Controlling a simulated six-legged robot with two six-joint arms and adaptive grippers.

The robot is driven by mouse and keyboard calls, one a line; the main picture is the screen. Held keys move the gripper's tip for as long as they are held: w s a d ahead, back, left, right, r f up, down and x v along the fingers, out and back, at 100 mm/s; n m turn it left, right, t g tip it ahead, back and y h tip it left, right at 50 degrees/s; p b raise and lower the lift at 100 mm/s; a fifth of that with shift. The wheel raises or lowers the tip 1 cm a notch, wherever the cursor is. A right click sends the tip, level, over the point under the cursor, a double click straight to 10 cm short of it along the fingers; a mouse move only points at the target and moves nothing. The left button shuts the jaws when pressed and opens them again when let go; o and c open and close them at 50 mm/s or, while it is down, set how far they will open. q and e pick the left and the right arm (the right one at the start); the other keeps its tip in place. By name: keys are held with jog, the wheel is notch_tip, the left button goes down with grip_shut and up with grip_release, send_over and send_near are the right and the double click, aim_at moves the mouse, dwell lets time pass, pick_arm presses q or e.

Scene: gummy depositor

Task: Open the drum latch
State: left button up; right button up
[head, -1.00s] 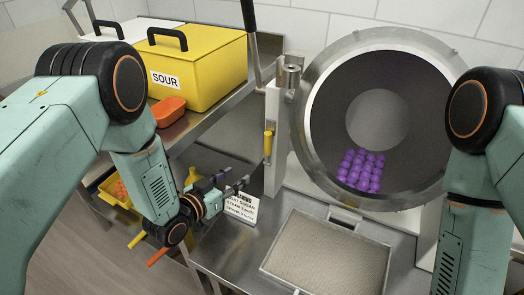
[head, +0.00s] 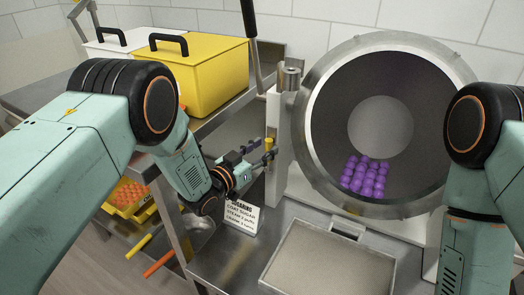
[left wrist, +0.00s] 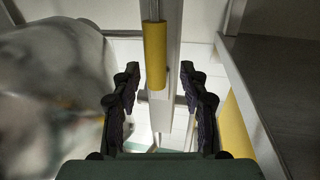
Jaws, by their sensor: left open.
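The drum latch appears as a yellow-handled lever (head: 269,142) on the pale post left of the drum (head: 308,165). In the left wrist view its yellow grip (left wrist: 155,55) hangs between and just beyond the fingers. My left gripper (head: 265,149) is open beside the yellow grip and partly covers it in the head view. In the left wrist view its two black fingers (left wrist: 160,75) stand apart with nothing clamped. I cannot tell whether they touch the grip. My right arm comes in at the right, but its gripper is out of the picture.
Purple gummies (head: 365,178) lie inside the open drum. A metal tray (head: 330,262) and a printed sign (head: 238,218) are on the steel bench below. A yellow bin (head: 200,80) and a white bin (head: 112,42) stand on the shelf at left.

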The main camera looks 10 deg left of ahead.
pick_arm(q)
jog(key=shift+s+d+r, duration=0.2)
jog(key=shift+d+r, duration=0.05)
jog(key=shift+d, duration=0.1)
jog(key=shift+c, duration=1)
jog(key=shift+w+a+f, duration=0.15)
jog(key=shift+a, duration=0.1)
jog(key=c, duration=0.3)
jog(key=shift+d, duration=0.1)
grip_shut()
